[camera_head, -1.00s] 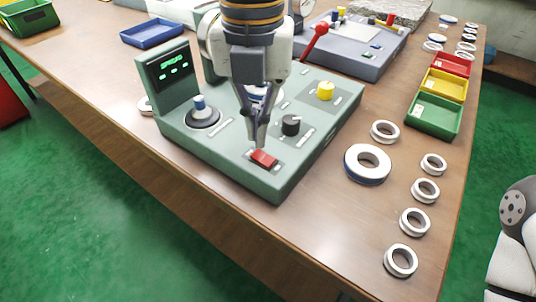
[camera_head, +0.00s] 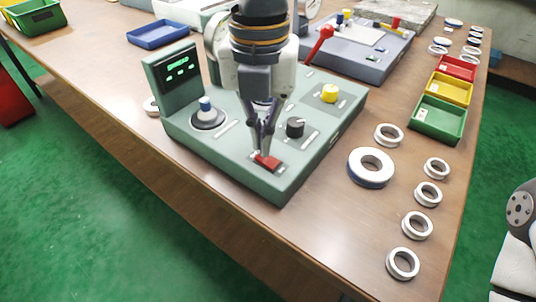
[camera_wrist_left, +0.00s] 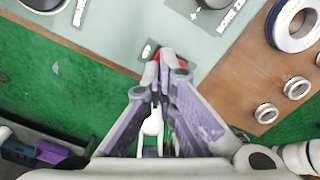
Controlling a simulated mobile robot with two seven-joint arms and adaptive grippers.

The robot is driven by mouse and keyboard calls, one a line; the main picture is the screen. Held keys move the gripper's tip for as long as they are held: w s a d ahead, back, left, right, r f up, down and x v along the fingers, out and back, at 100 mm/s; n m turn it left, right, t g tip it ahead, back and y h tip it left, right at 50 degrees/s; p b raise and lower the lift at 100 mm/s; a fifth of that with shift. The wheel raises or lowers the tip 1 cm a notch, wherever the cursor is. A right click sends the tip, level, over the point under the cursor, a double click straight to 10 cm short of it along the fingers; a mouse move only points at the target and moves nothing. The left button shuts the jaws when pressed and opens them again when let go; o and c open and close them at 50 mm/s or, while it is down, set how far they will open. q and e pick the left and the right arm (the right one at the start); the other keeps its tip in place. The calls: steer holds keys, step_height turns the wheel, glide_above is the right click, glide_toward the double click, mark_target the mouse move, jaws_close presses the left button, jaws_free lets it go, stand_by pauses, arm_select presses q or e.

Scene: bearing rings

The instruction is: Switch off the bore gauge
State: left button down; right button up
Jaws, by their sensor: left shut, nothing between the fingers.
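The bore gauge is a green bench unit (camera_head: 215,158) with an upright display (camera_head: 172,72) showing lit green characters. A red rocker switch (camera_head: 269,164) sits at its front corner. My left gripper (camera_head: 264,154) is shut and empty, pointing down with its fingertips at the red switch, seemingly touching it. In the left wrist view the closed fingertips (camera_wrist_left: 166,55) cover most of the red switch (camera_wrist_left: 157,54). Which way the switch is tipped cannot be told. My right gripper is out of view.
White rings and a larger ring (camera_head: 371,167) lie to the right. A green bin (camera_head: 437,121) stands behind them.

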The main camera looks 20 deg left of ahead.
arm_select(q)
steer(key=shift+f, duration=1.2)
stand_by(1.0)
steer(key=shift+r+p, duration=2.2)
steer(key=shift+r, duration=1.45)
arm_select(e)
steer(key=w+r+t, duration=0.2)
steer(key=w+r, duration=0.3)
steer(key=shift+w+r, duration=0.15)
arm_select(q)
steer(key=shift+f, duration=0.15)
